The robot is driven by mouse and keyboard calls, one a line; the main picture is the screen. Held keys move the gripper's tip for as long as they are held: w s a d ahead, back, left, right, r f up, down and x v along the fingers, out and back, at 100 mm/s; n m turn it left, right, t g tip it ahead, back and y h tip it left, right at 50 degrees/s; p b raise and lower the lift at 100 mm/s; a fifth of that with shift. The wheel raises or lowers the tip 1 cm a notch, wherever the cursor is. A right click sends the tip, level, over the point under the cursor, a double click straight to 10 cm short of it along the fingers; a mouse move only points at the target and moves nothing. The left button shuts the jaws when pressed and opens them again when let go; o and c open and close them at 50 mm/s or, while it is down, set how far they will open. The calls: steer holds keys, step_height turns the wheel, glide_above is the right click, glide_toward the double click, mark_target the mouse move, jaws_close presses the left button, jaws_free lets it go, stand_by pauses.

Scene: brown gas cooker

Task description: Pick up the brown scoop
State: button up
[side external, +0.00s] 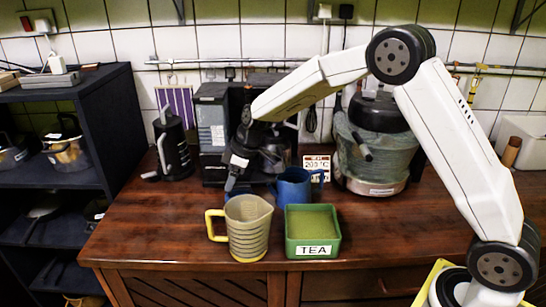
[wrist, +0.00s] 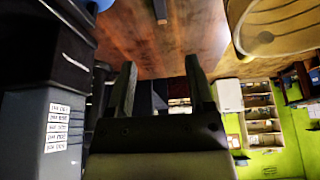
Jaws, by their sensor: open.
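I cannot make out a brown scoop for certain in either view. My gripper (side external: 231,184) points down above the counter, in front of the coffee machine (side external: 213,125) and behind the beige measuring jug (side external: 248,228) with a yellow handle. The wrist view shows my gripper (wrist: 160,72) with its two dark fingers apart and nothing visible between them. The green TEA box (side external: 313,232) stands to the right of the jug. A blue mug (side external: 294,187) stands behind the box. My gripper hides part of the area behind it.
A dark kettle (side external: 172,147) stands at the left, and a large greenish pot (side external: 374,155) at the back right. A small timer or sign (side external: 316,166) stands near the mug. Dark shelves (side external: 112,125) border the left. The counter's right part (side external: 440,215) has free room.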

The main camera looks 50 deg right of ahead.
step_height(320, 180, down, 5)
steer(key=shift+r, duration=0.15)
steer(key=shift+x, duration=1.3)
steer(key=shift+x, duration=2.6)
steer(key=shift+s, duration=0.2)
jaws_close()
